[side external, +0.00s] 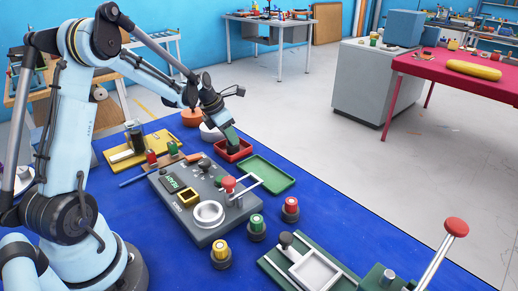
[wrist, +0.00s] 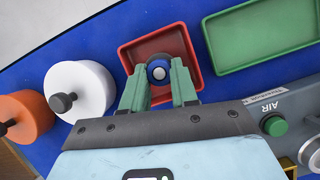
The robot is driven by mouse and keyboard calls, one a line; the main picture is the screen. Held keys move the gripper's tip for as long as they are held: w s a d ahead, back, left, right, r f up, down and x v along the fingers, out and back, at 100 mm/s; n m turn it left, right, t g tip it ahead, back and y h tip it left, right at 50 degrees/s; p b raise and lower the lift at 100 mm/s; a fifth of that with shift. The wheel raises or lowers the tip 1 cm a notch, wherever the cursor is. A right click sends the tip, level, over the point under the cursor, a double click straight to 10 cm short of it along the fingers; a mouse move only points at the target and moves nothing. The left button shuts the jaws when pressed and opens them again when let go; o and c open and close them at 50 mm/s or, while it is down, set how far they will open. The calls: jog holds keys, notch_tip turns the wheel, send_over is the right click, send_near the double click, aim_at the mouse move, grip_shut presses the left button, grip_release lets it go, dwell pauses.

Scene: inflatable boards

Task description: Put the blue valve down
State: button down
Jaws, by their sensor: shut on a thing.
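The blue valve (wrist: 158,70) is between the fingers of my gripper (wrist: 158,82) in the wrist view, seen from above with a pale round centre. My gripper is shut on it. Behind and below the valve is a red tray (wrist: 178,32); I cannot tell whether the valve touches its floor. In the side external view my gripper (side external: 233,150) points down at the red tray (side external: 246,147), and the valve is hidden there.
A green tray (side external: 268,176) lies beside the red one. White (wrist: 80,90) and orange (wrist: 25,115) round containers stand on the other side. A grey test panel (side external: 208,232) and red (side external: 290,211), green (side external: 257,229) and yellow-topped (side external: 221,256) valves stand nearer the camera.

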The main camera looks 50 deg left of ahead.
jog(key=c, duration=0.9)
grip_release()
jog(key=shift+f, duration=0.15)
jog(key=shift+o, duration=0.2)
jog(key=d+v, duration=0.1)
jog(key=v, duration=1.1)
jog(key=s+d+m, duration=0.3)
jog(key=d+m, duration=0.3)
jog(key=m, duration=0.4)
jog(key=s+d+m+t, duration=0.1)
jog(key=s+d+m, duration=0.3)
jog(key=d+m, duration=0.3)
jog(key=s+d+m+t, duration=0.1)
jog(key=s+d+m, duration=0.2)
jog(key=m, duration=1.1)
jog(key=shift+s+d+f+m+y, duration=0.1)
jog(key=shift+d+m+y, duration=0.1)
jog(key=shift+d, duration=0.75)
jog(key=shift+s+d+f+m+y, duration=0.1)
jog(key=shift+d+y, duration=0.1)
jog(key=shift+d, duration=0.75)
jog(key=shift+s+d+f+m+t, duration=0.15)
jog(key=shift+s+d+m, duration=0.05)
jog(key=shift+m, duration=0.35)
jog(key=shift+s+d+f+m+t, duration=0.1)
jog(key=shift+s+d+m+t, duration=0.05)
jog(key=shift+m, duration=0.4)
